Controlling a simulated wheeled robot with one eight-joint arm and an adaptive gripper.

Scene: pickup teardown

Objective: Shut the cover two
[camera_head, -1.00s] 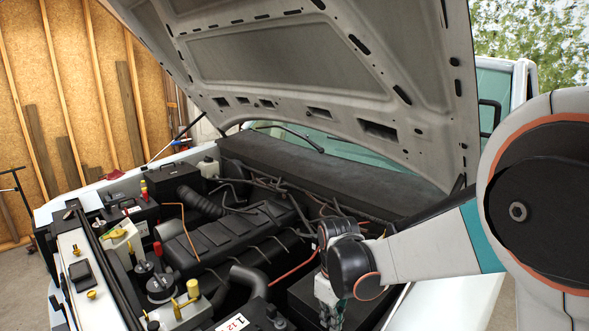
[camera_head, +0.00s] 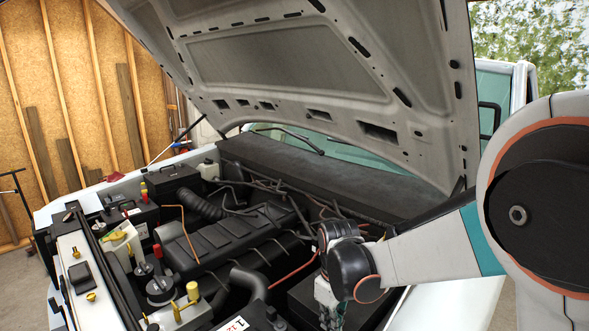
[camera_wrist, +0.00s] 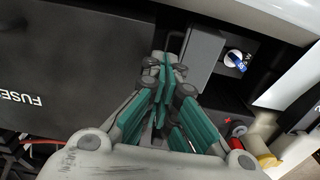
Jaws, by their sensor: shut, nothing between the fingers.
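My gripper (camera_wrist: 164,68) is shut and empty in the wrist view, its teal fingers together over a gap beside a dark box lid marked FUSE (camera_wrist: 60,75). A grey block (camera_wrist: 204,50) lies just right of the fingertips. No cover is marked two, so I cannot tell which part is cover two. In the head view my gripper (camera_head: 328,305) points down at the lower middle, beside a dark box (camera_head: 303,296) in the engine bay. My wrist hides part of that box, and the fingertips are hard to make out there. I cannot tell whether the fingers touch anything.
The raised hood (camera_head: 290,60) hangs over the engine bay. The engine (camera_head: 225,235), hoses and several caps crowd the left and middle.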

